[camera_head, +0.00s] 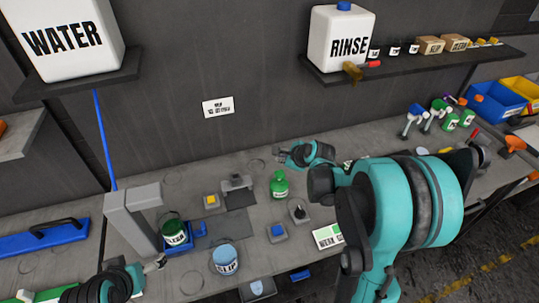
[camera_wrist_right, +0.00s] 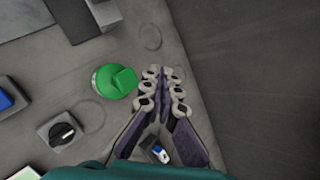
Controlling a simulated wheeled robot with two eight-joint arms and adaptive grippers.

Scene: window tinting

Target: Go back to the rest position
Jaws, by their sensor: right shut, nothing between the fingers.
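My right gripper (camera_head: 281,153) is over the back of the bench near the wall in the head view, just behind the green bottle (camera_head: 279,186). In the right wrist view, its fingers (camera_wrist_right: 163,76) are together with nothing between them. The green bottle (camera_wrist_right: 114,80) stands upright to the left of the fingertips there, apart from them. My left gripper (camera_head: 154,264) shows at the bottom left of the head view, in front of the green can (camera_head: 174,234). It is too small to tell whether it is open.
A blue-and-white cup (camera_head: 226,258), a blue button (camera_head: 278,230), a yellow button (camera_head: 211,200) and a dial (camera_head: 299,212) are on the bench (camera_head: 190,277). A grey post (camera_head: 133,218) stands at left. Shelves hold the WATER tank (camera_head: 65,38) and RINSE tank (camera_head: 341,38). Spray bottles (camera_head: 411,120) stand right.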

